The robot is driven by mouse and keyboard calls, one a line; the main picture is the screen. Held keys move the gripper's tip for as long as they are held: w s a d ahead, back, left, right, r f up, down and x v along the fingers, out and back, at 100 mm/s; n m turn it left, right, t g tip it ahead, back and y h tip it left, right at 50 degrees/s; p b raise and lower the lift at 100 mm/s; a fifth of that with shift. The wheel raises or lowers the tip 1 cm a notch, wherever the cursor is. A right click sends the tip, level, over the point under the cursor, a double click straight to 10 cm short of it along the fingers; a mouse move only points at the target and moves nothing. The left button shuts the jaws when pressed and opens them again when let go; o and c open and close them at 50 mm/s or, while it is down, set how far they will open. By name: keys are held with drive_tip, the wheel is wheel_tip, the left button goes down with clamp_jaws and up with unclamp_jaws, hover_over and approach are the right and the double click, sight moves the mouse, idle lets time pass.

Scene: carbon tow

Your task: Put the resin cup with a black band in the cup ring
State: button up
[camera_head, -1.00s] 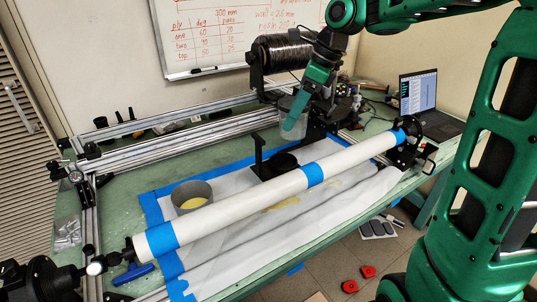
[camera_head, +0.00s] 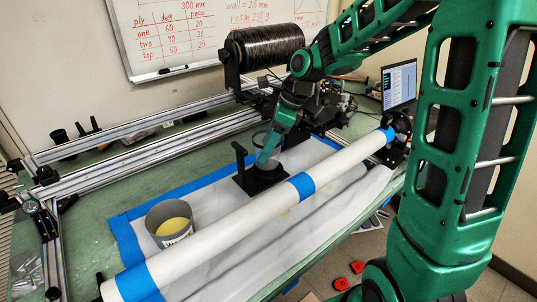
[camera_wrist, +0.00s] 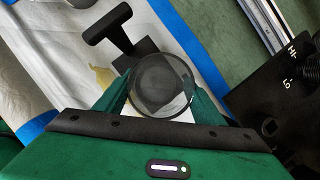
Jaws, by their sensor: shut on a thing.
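My gripper (camera_head: 264,157) is shut on a clear, smoky-looking cup (camera_wrist: 162,78), with one finger on each side of it. The cup is upright; its rim (camera_head: 260,137) shows beside the finger in the head view. I cannot make out a black band on it. The cup ring is on a black stand (camera_head: 240,162) with a flat base. In the wrist view, the stand's T-shaped post (camera_wrist: 108,24) rises just beyond the cup. The cup is at the ring, directly over it or partly in it; the finger and cup hide which.
A grey tub with yellow contents (camera_head: 168,222) stands left of the ring. A long white tube with blue tape (camera_head: 240,227) runs diagonally in front. A black tow spool (camera_head: 265,46) is behind. White sheet (camera_head: 212,185) lies clear between tub and ring.

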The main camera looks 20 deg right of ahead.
drive_tip(key=shift+f, duration=1.7)
drive_tip(key=o, duration=1.1)
drive_tip(key=shift+f, duration=0.1)
drive_tip(key=v, duration=1.2)
drive_tip(key=shift+a, duration=0.1)
drive_tip(key=shift+s, duration=0.2)
